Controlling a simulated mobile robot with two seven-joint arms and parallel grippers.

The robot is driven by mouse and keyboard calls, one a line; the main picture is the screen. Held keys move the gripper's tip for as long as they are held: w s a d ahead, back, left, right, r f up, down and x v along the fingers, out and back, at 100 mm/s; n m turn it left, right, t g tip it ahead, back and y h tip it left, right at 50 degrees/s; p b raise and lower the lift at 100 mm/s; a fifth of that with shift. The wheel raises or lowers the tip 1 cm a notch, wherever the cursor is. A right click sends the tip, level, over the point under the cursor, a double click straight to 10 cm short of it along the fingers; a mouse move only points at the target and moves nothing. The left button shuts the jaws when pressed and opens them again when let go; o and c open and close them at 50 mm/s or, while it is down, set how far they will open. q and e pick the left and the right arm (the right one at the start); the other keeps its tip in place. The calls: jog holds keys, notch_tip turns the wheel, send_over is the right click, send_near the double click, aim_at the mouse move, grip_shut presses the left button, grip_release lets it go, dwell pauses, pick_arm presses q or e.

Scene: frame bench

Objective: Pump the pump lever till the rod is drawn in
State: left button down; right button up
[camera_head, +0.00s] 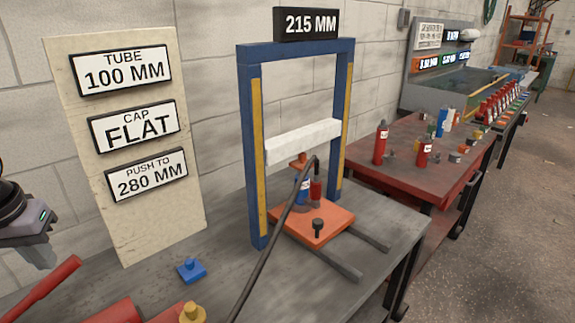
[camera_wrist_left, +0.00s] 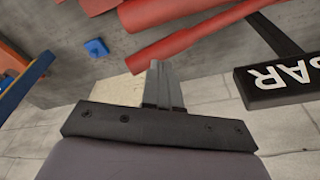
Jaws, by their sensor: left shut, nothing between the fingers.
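The red pump lever (camera_head: 45,288) slants up at the lower left of the head view, above the red pump body (camera_head: 118,313). The lever (camera_wrist_left: 195,38) also crosses the top of the left wrist view, beside the thicker red pump body (camera_wrist_left: 165,12). My left gripper (camera_head: 40,258) is at the left edge, above and left of the lever. The blue press frame (camera_head: 253,150) holds a white crossbeam (camera_head: 303,140). The rod cannot be clearly made out. My right gripper is out of view.
A display (camera_head: 306,24) on the frame reads 215 MM. A board (camera_head: 135,220) reads tube 100 MM, cap flat, push to 280 MM. A dark hose (camera_head: 262,262) crosses the bench. A blue piece (camera_head: 191,269) and a yellow knob (camera_head: 192,313) are near the pump.

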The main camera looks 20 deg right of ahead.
pick_arm(q)
jog(key=v, duration=0.1)
jog(key=p+v, duration=0.1)
jog(key=shift+w+r, duration=0.2)
jog(key=shift+r, duration=0.15)
jog(key=shift+s+f, duration=0.1)
dwell(0.9)
